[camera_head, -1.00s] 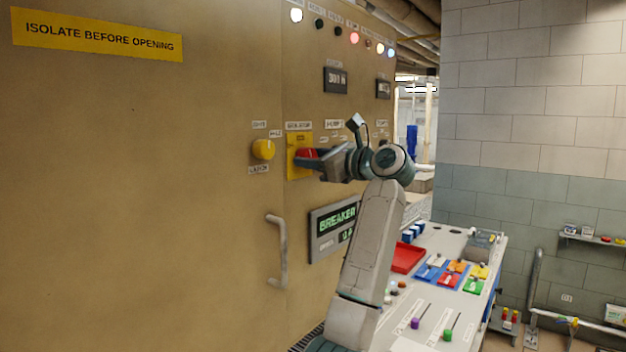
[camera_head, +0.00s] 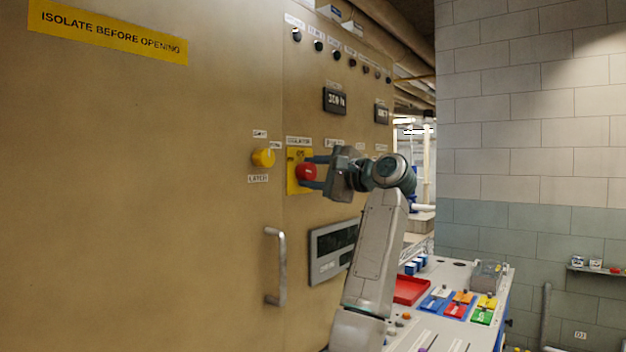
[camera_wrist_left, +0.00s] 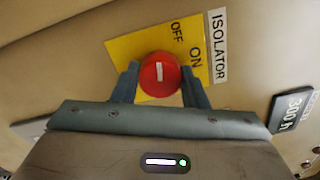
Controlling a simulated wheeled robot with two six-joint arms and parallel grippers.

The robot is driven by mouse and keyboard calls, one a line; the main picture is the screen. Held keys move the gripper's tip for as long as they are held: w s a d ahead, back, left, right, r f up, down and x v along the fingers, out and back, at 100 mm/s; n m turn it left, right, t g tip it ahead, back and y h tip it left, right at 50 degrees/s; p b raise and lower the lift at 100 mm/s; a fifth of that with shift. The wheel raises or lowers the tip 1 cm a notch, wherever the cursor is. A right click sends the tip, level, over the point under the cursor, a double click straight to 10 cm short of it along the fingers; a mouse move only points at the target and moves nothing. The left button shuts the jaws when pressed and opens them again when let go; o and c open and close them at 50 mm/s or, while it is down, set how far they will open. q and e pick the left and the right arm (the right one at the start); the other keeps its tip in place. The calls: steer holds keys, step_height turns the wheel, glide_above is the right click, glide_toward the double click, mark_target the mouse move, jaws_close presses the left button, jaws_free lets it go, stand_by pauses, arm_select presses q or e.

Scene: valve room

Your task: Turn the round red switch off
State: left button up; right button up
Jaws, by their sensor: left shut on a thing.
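The round red switch (camera_head: 307,172) sits on a yellow plate (camera_head: 293,186) on the tan cabinet front. My left gripper (camera_head: 311,172) is shut on it, one finger above and one below in the head view. In the left wrist view the red switch (camera_wrist_left: 159,74) is between the two fingers (camera_wrist_left: 161,84), and a short white mark shows on its face. The yellow plate (camera_wrist_left: 128,46) reads OFF and ON, and a label (camera_wrist_left: 219,47) beside it reads ISOLATOR. The white mark points up in that view, not at ON. My right gripper is out of view.
A yellow knob (camera_head: 263,157) is left of the plate, above a door handle (camera_head: 275,266). A dark display (camera_head: 336,248) is below the switch. Indicator lamps (camera_head: 336,53) in a row are dark. A bench with a red tray (camera_head: 409,290) stands to the right.

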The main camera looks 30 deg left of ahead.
arm_select(q)
steer(key=shift+n, duration=1.1)
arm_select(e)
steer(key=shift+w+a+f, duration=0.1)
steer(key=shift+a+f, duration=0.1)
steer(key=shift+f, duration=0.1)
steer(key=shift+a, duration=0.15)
arm_select(q)
steer(key=o, duration=1)
steer(key=shift+c, duration=0.2)
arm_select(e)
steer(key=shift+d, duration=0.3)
arm_select(q)
steer(key=shift+d+f+b, duration=0.1)
steer(key=shift+d+b, duration=0.05)
steer(key=shift+b, duration=0.2)
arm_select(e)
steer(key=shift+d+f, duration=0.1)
